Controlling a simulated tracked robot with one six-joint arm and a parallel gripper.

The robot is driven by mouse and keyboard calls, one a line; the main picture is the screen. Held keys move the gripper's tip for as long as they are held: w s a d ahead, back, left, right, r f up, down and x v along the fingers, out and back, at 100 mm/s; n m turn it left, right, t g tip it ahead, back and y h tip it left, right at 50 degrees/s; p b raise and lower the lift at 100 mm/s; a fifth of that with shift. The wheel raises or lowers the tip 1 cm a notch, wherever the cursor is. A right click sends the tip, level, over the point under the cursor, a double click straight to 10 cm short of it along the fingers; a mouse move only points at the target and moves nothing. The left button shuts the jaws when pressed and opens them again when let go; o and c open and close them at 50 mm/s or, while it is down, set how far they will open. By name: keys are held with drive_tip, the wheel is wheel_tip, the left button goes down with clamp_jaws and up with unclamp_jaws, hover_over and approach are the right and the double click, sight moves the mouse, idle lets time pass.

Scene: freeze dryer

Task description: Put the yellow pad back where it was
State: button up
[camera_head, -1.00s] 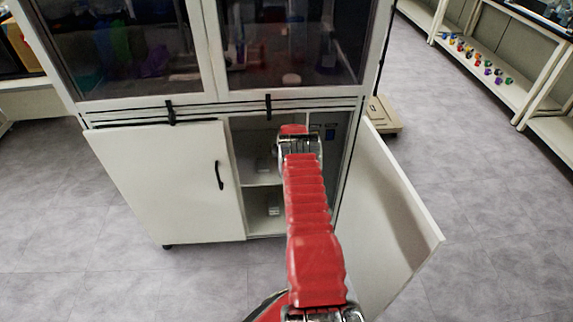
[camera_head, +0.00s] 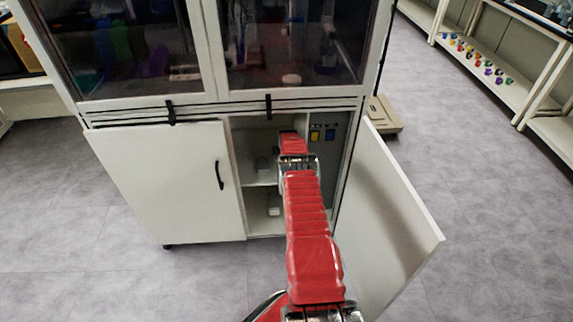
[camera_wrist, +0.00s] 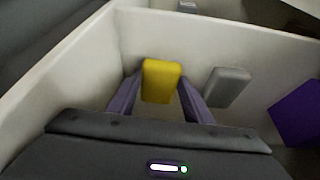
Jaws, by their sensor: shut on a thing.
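The yellow pad (camera_wrist: 161,82) is a small rounded block in the wrist view, between the two purple-grey fingers of my gripper (camera_wrist: 160,90). My gripper is shut on it. Pale walls surround it inside the cabinet (camera_head: 307,120), and I cannot tell whether the pad touches a surface.
A grey block (camera_wrist: 228,87) lies right of the pad, and a purple shape (camera_wrist: 298,113) is at the right edge. Small yellow (camera_head: 315,135) and blue (camera_head: 330,135) patches show inside the cabinet. The right door (camera_head: 388,220) stands open beside my arm; the left door (camera_head: 165,180) is closed.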

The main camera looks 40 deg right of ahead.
drive_tip(key=shift+f, duration=0.1)
drive_tip(key=o, duration=0.9)
drive_tip(key=shift+o, duration=0.2)
drive_tip(key=shift+f, duration=0.1)
drive_tip(key=shift+v, duration=2.5)
drive_tip(key=s+a, duration=0.8)
drive_tip(key=s, duration=0.1)
